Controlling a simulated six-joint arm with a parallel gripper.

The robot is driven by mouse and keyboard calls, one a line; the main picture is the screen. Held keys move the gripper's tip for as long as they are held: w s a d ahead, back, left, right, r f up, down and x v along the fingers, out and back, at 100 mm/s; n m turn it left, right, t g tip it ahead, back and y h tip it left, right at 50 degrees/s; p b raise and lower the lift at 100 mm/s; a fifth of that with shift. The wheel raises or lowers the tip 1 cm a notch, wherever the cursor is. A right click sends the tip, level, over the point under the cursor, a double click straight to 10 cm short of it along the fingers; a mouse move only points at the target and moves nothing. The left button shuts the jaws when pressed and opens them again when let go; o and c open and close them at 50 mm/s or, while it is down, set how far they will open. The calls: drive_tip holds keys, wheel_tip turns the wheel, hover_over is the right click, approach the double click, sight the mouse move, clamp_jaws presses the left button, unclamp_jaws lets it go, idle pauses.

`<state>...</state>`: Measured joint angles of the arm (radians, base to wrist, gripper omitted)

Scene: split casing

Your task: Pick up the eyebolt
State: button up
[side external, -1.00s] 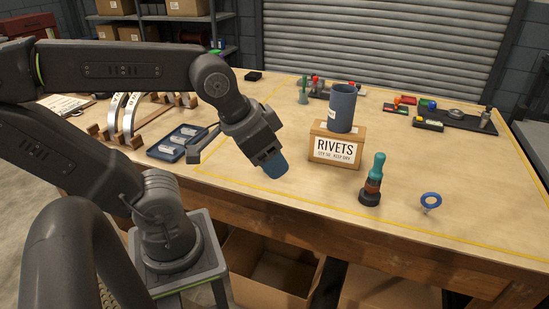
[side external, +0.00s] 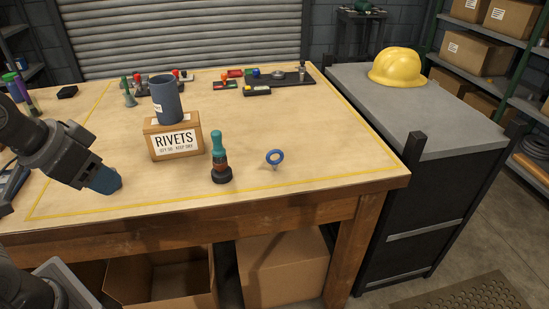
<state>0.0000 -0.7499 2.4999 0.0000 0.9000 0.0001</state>
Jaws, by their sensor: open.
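The eyebolt (side external: 281,156) is a blue ring with a short pale shank below it. It rests on the wooden bench, right of the screwdriver-like tool with a teal top (side external: 217,142). My gripper (side external: 106,184) is at the left of the side view, above the bench and tilted down to the right. Its blue tip is well apart from the eyebolt, with the carton and the tool between them in the picture. The jaws are open; the gap between them is hard to make out from this angle.
A carton marked RIVETS (side external: 190,138) carries a dark blue cylinder (side external: 166,100). A dark tray with small parts (side external: 292,82) lies at the back. The bench right of the eyebolt is clear up to its edge. A grey cabinet (side external: 420,125) with a yellow hard hat (side external: 398,66) stands beyond.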

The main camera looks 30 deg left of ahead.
drive_tip(key=shift+o, duration=0.5)
drive_tip(key=w+d+r+m+g, duration=0.1)
drive_tip(key=w+r+m, duration=0.4)
drive_tip(key=w, duration=0.5)
drive_tip(key=m+g, duration=0.5)
drive_tip(key=m, duration=0.6)
hover_over(269, 154)
wheel_tip(269, 154, down, 9)
drive_tip(key=shift+n, duration=0.3)
drive_tip(key=f, duration=1.3)
drive_tip(key=shift+w+a, duration=0.2)
drive_tip(key=shift+w, duration=0.2)
